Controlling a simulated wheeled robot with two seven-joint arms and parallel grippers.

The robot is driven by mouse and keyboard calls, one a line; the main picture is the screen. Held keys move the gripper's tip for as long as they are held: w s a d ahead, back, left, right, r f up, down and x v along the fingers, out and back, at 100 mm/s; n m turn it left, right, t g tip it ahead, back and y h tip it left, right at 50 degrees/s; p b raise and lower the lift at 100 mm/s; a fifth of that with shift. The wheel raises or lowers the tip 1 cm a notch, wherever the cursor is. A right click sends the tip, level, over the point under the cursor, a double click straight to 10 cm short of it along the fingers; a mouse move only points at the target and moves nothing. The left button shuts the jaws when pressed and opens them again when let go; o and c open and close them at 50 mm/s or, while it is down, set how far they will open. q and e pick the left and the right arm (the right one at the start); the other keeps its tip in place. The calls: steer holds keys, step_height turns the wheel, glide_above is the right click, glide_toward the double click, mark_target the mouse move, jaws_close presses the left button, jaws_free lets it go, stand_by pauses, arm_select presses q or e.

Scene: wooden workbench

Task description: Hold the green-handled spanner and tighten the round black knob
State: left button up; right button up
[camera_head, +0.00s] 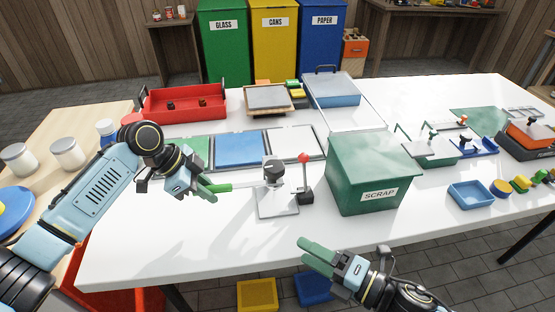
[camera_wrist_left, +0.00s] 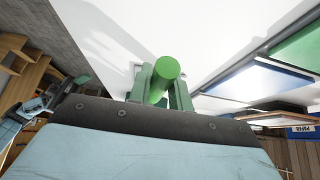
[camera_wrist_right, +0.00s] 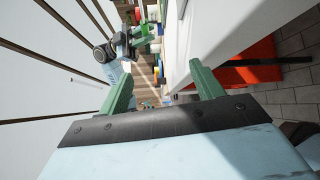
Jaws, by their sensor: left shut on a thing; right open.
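The round black knob (camera_head: 275,164) sits on a small metal fixture with a pale base plate (camera_head: 277,203) in the middle of the white table. My left gripper (camera_head: 204,188) is to the left of the fixture, shut on the green-handled spanner (camera_head: 218,188). The spanner's grey shaft points right toward the fixture; I cannot tell whether its head touches it. In the left wrist view the green handle end (camera_wrist_left: 166,69) shows between the fingers. My right gripper (camera_head: 318,251) is open and empty at the front table edge; its spread fingers show in the right wrist view (camera_wrist_right: 162,85).
A lever with a red ball (camera_head: 304,158) stands just right of the fixture. A green scrap bin (camera_head: 370,178) is right of that. Coloured mats (camera_head: 240,149) and a red tray (camera_head: 160,104) lie behind. The front left of the table is clear.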

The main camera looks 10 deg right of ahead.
steer(key=w+a+r+n+g+y, duration=0.2)
steer(key=a+r+n+g, duration=0.3)
steer(key=a+n+g, duration=0.25)
steer(key=w+a+r+n+g+y, duration=0.1)
steer(key=a+r+n+g+y, duration=0.1)
steer(key=a+r+n+g, duration=0.45)
step_height(320, 180, up, 9)
steer(key=n+t+h, duration=0.2)
steer(key=n+h, duration=0.1)
steer(key=h, duration=1.3)
glide_above(275, 166)
step_height(275, 166, down, 12)
steer(key=shift+a+r, duration=0.1)
steer(key=shift+r, duration=0.15)
steer(key=c, duration=1)
